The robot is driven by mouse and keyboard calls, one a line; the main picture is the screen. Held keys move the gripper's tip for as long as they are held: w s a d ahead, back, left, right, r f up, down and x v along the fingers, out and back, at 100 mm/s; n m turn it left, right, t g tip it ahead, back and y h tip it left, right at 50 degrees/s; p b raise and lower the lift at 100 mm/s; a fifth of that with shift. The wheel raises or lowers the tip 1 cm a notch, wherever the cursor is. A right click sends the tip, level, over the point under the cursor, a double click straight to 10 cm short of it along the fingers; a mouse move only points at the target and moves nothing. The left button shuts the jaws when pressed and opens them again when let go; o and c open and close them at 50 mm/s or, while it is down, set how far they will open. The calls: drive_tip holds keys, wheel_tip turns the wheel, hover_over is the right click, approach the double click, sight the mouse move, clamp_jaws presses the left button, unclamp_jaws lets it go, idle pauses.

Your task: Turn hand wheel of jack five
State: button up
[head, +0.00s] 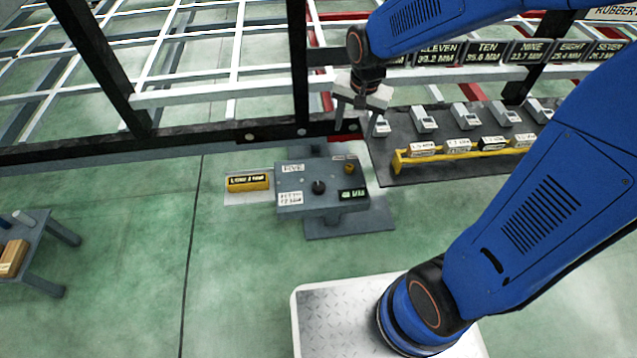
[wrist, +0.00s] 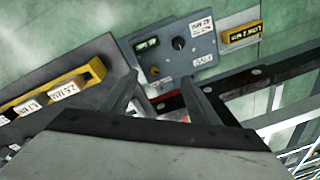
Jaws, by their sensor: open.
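A grey box (head: 330,203) with labels, a black round knob (head: 318,187), a small brass knob (head: 350,169) and a dark display (head: 352,194) stands on a grey floor plate. My gripper (head: 362,100) is open and empty, above and behind the box near the black beam. In the wrist view my gripper (wrist: 164,98) has its two fingers spread, with the black knob (wrist: 178,43) and brass knob (wrist: 153,71) beyond the tips, apart from them.
A black beam (head: 220,136) and white frame rails run behind the box. A yellow rack (head: 460,153) with labelled blocks and several grey devices lie on a dark mat at right. A yellow labelled block (head: 248,183) sits left of the box. A grey bench (head: 30,232) stands far left.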

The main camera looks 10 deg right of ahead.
sight(318, 185)
drive_tip(key=w+a+f+m+g, duration=0.1)
drive_tip(key=w+a+f+m, duration=0.2)
drive_tip(key=f, duration=0.4)
drive_tip(key=w+a+f+g, duration=0.1)
drive_tip(key=w+a+f, duration=0.1)
drive_tip(key=a+f, duration=0.45)
drive_tip(key=f, duration=1.8)
drive_tip(key=shift+w+d, duration=0.2)
drive_tip(key=shift+d, duration=0.2)
drive_tip(key=c, duration=1)
